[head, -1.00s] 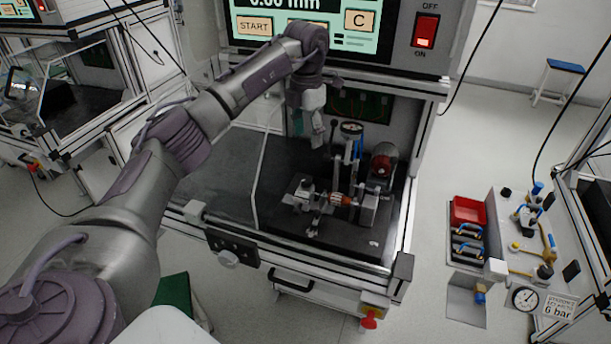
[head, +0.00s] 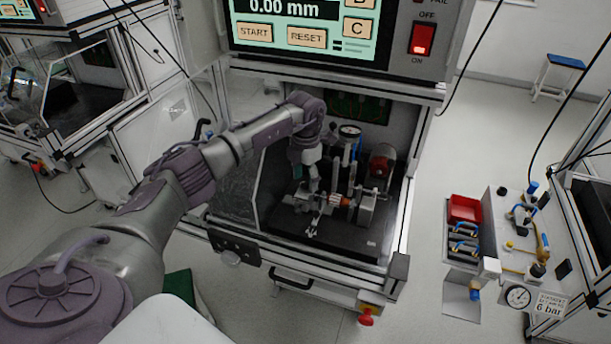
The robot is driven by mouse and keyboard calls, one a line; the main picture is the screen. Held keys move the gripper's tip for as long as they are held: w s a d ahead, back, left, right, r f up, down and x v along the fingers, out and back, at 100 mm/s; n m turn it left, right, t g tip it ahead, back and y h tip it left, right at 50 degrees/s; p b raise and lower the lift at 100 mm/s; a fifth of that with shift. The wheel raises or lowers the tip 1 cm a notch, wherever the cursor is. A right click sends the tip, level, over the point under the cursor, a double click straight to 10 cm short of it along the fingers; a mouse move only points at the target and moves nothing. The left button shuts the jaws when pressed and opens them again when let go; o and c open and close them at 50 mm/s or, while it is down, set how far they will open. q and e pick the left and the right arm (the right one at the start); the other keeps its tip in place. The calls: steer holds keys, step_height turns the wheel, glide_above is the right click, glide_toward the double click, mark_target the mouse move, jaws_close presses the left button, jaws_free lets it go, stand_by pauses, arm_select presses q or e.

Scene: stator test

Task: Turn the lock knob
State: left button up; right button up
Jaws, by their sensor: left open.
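The stator test fixture (head: 365,213) sits on the dark base plate inside the test bench. It carries a small copper-and-grey stator (head: 340,200) lying across its middle, with a dial gauge (head: 350,131) standing behind. My left gripper (head: 307,188) points down at the left end of the fixture, left of the stator. It is open, and no held object shows. I cannot single out the lock knob; the gripper covers part of the fixture's left end. I cannot tell whether the fingers touch anything. My right gripper is out of view.
A red round part (head: 381,166) stands at the back right of the fixture. The screen (head: 305,30) above the opening reads 0.00 mm. A clear panel (head: 262,172) stands left of the work space. A red emergency button (head: 366,319) is low in front.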

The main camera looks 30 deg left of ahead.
arm_select(q)
jaws_close()
stand_by(0.3)
